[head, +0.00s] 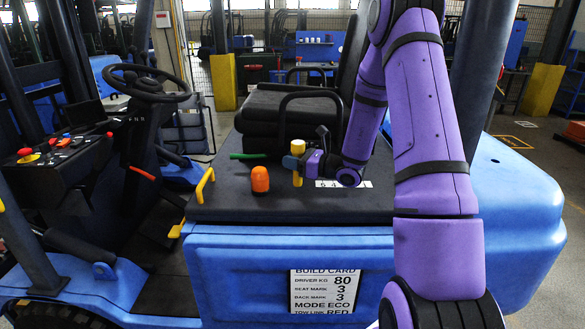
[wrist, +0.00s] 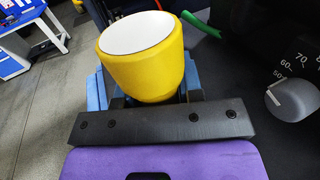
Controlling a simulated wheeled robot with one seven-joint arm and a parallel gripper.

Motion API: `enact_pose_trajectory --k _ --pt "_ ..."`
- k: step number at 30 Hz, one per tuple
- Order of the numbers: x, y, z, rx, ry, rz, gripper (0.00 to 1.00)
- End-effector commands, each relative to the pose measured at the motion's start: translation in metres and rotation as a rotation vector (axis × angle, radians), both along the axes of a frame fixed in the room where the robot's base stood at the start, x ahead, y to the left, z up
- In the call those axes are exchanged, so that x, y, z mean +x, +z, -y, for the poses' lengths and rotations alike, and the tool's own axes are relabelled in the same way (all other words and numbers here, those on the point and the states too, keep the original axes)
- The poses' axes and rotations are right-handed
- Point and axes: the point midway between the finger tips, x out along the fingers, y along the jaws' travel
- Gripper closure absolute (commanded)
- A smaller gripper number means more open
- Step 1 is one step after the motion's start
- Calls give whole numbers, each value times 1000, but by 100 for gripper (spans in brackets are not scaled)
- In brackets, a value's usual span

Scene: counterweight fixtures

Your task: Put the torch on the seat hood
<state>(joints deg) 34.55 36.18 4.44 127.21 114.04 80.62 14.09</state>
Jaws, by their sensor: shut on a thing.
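The torch (head: 298,147) is yellow and stands roughly upright in my gripper (head: 297,163), over the dark seat hood (head: 220,203). In the wrist view the torch (wrist: 145,75) shows its round white end face toward the camera. The blue fingers of my gripper (wrist: 143,92) are shut on it from both sides. The lower end of the torch is close to the hood top; I cannot tell whether it touches. The hood lies below the black seat (head: 270,110).
An orange rounded object (head: 260,179) stands on the hood just left of the torch. A green rod (head: 247,156) lies behind it. A grey dial knob (wrist: 290,98) with numbers is at right in the wrist view. A black armrest loop (head: 311,97) rises behind my gripper.

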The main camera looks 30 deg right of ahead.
Motion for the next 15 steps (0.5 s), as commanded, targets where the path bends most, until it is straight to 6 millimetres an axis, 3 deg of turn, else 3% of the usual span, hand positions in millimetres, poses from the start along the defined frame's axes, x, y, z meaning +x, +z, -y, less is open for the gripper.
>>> enact_pose_trajectory --k 6,15 --pt "0 -26 0 2 0 -1 93" --pt "-1 -28 0 1 0 -1 93"
